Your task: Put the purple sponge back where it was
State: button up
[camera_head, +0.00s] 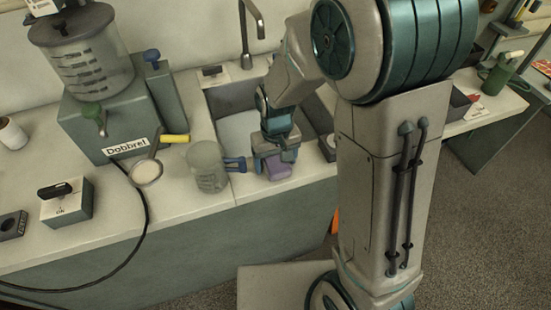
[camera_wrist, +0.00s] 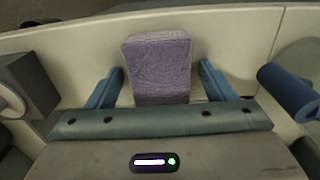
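The purple sponge (camera_head: 278,170) is at the counter's front edge, below my gripper (camera_head: 272,157) in the head view. In the wrist view the sponge (camera_wrist: 158,68) is a purple block between the two blue fingers of my gripper (camera_wrist: 160,88). The fingers are spread wide, with a visible gap on each side of the sponge, so they do not grip it. The sponge's lower end in the wrist view is hidden behind the gripper's palm bar.
A clear measuring jug (camera_head: 208,170) with a blue handle (camera_head: 236,164) stands just left of my gripper. Its handle also shows at the wrist view's right (camera_wrist: 290,92). A sink (camera_head: 232,100) lies behind. A grey "Dobbrel" machine (camera_head: 120,125) with a cable stands left.

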aim_at(276, 159)
notch_tip(276, 159, up, 12)
jog(key=s+d+r+m+t, duration=0.3)
jog(key=s+d, duration=0.9)
jog(key=shift+s+r, duration=0.15)
jog(key=shift+r, duration=0.15)
jog(key=shift+a, duration=0.1)
dwell(1.3)
